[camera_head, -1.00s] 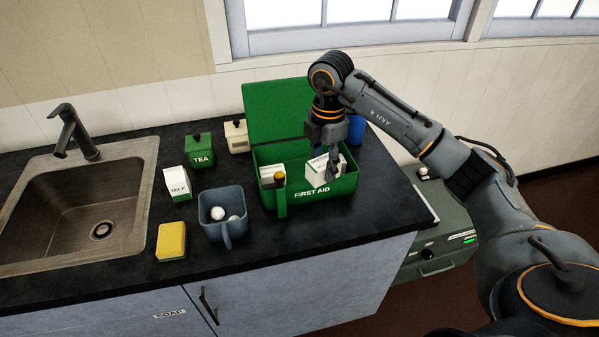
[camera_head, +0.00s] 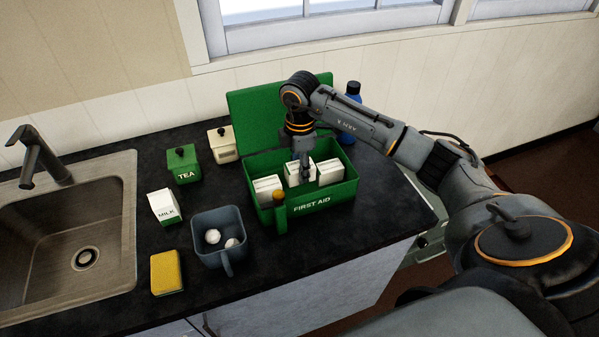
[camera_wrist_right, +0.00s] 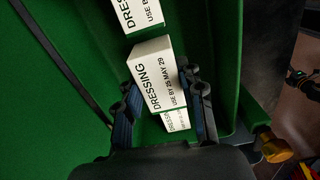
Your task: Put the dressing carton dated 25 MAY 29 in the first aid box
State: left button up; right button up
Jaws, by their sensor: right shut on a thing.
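The green first aid box (camera_head: 328,202) stands open on the dark counter, its lid (camera_head: 262,112) raised behind. My right gripper (camera_head: 304,176) reaches down into the box and is shut on the middle white carton (camera_head: 293,178). In the right wrist view this carton (camera_wrist_right: 154,68) reads "DRESSING, USE BY 25 MAY 29", and the fingers (camera_wrist_right: 162,108) are on its two sides. Other white dressing cartons are in the box, one at the left (camera_head: 267,186) and one at the right (camera_head: 331,171). Their dates are not readable. Whether the held carton touches the box floor is unclear. My left gripper is not in view.
A grey mug (camera_head: 218,252) with white balls, a milk carton (camera_head: 163,206), a tea tin (camera_head: 183,163), a cream tin (camera_head: 223,146) and a sponge (camera_head: 167,272) stand left. A blue bottle (camera_head: 352,117) stands behind.

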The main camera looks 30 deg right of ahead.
notch_tip(320, 180, down, 3)
jog(key=shift+w+a+r+p, duration=0.1)
jog(key=shift+r+p, duration=0.1)
jog(key=shift+p, duration=0.1)
jog(key=shift+f, duration=0.45)
jog(key=o, duration=0.8)
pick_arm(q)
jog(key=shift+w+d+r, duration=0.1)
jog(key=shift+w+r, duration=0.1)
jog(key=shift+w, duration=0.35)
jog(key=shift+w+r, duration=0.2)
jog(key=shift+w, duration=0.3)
pick_arm(e)
jog(key=shift+o, duration=1.2)
jog(key=shift+r, duration=0.1)
